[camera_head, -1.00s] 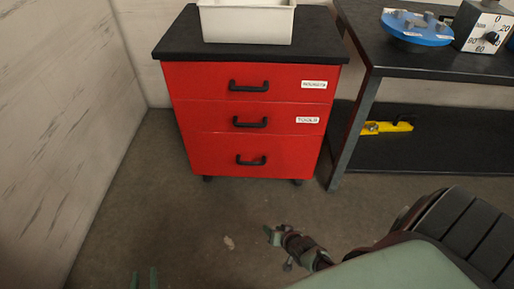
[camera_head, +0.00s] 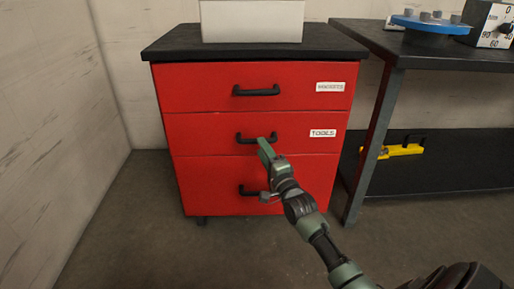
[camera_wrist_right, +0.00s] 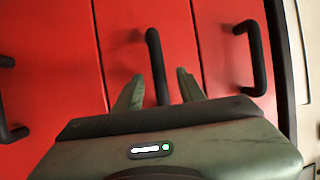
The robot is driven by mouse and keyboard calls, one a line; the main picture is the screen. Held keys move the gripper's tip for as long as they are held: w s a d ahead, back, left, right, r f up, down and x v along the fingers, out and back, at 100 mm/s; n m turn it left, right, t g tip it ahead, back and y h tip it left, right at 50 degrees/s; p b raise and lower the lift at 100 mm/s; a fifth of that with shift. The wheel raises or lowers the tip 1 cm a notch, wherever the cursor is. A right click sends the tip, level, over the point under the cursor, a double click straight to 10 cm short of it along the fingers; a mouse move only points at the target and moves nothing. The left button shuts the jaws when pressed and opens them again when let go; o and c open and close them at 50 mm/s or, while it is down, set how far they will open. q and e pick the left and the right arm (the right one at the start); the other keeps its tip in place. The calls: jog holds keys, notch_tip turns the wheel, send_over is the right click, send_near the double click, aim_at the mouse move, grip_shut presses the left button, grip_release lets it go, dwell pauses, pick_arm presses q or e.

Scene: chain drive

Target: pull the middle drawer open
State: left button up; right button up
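The red cabinet (camera_head: 185,90) has three drawers with black bar handles. The middle drawer (camera_head: 205,135), labelled TOOLS, looks flush with the others, so it is closed. My right gripper (camera_head: 266,150) is in front of this drawer, at the right end of its middle handle (camera_head: 246,138). In the right wrist view the fingers of my right gripper (camera_wrist_right: 159,90) are apart, one on each side of the middle handle (camera_wrist_right: 154,60). Whether they touch it cannot be told. My left gripper is out of view.
The top drawer's handle (camera_head: 256,91) is above and the bottom drawer's handle (camera_head: 250,190) below, partly behind my right arm. A white bin (camera_head: 250,22) stands on the cabinet's black top. A dark shelf bench (camera_head: 450,60) stands close on the right. The floor left of the cabinet is clear.

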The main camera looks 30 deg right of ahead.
jog(key=shift+b+x, duration=0.75)
jog(key=shift+x, duration=1.6)
jog(key=shift+f, duration=0.1)
grip_shut()
